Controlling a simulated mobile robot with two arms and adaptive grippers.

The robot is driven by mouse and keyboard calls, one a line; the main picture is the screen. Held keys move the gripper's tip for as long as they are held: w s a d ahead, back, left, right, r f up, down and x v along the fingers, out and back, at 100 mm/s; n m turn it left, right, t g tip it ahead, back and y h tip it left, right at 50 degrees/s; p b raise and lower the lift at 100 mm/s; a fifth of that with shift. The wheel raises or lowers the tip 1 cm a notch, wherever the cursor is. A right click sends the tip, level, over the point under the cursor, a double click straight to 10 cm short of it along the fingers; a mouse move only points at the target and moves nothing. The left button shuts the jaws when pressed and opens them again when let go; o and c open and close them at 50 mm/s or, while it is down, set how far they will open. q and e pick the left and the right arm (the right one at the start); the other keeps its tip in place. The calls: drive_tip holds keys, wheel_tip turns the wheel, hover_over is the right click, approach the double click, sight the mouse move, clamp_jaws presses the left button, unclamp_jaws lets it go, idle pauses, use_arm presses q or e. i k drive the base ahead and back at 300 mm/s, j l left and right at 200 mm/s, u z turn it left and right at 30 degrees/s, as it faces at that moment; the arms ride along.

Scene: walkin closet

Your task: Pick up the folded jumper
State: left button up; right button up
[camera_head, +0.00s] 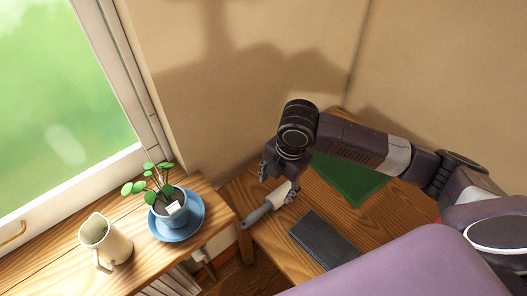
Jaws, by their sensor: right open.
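A flat green item (347,181), which looks like the folded jumper, lies on the wooden table by the wall. My right forearm crosses above it and hides its upper part. My right gripper (277,186) is open and points down at the left of the green item, apart from it. It is over or beside the white end of a grey-handled tool (262,210); I cannot tell whether they touch. My left gripper is not in view.
A dark grey flat block (323,240) lies on the wooden table (275,243) in front of the green item. A lower-left wooden bench (140,262) holds a potted plant (172,208) on a blue saucer (189,230) and a cream jug (105,242). Walls close off the back.

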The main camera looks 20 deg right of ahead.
sight(327, 247)
drive_tip(key=k+j, duration=0.3)
drive_tip(key=k, duration=0.15)
drive_tip(key=k+j, duration=0.3)
drive_tip(key=k, duration=0.15)
drive_tip(key=k+j, duration=0.3)
drive_tip(key=k, duration=0.2)
